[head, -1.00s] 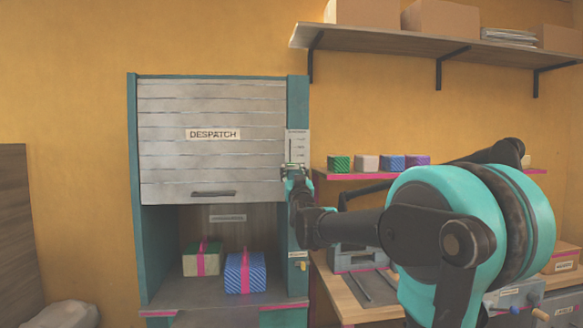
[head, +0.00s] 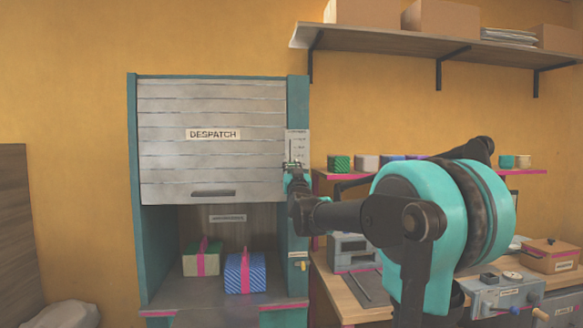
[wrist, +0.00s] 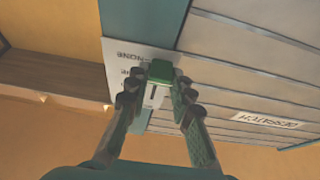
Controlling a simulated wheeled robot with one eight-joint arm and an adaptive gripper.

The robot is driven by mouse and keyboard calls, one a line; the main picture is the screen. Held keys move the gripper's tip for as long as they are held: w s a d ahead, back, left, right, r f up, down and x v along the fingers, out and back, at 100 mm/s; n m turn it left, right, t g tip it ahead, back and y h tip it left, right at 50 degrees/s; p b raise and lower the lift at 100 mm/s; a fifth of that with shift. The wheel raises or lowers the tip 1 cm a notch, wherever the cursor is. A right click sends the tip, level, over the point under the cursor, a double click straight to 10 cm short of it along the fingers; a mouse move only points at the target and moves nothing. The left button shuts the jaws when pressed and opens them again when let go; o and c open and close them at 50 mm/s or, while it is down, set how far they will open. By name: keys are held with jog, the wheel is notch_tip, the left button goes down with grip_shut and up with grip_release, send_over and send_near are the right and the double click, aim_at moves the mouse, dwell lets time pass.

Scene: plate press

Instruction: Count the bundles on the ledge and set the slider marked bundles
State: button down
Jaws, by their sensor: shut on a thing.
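The slider's pale plate (head: 297,146) is on the cabinet's right post, with scale marks too small to read in the head view. In the wrist view the plate (wrist: 122,58) shows upside-down lettering ending in "NONE". My gripper (wrist: 158,88) is shut on the green slider knob (wrist: 160,70), over the plate's dark slot. In the head view my gripper (head: 293,171) is at the plate's lower end. Two wrapped bundles with pink ribbon stand on the cabinet ledge (head: 165,293): a green-and-pale one (head: 190,262) and a blue patterned one (head: 257,274).
A grey shutter marked DESPATCH (head: 212,105) covers the cabinet's upper part. Small coloured blocks and cups stand on a pink-edged shelf (head: 535,171). A workbench with devices and a brown box (head: 550,257) is at right.

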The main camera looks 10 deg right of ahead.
aim_at(290, 144)
jog(key=shift+r, duration=0.1)
notch_tip(290, 144, up, 6)
jog(key=shift+f, duration=0.1)
dwell(0.4)
jog(key=c, duration=1.3)
grip_release()
jog(key=shift+s, duration=0.1)
jog(key=v, duration=1.1)
jog(key=shift+s+f, duration=0.25)
jog(key=shift+s, duration=0.1)
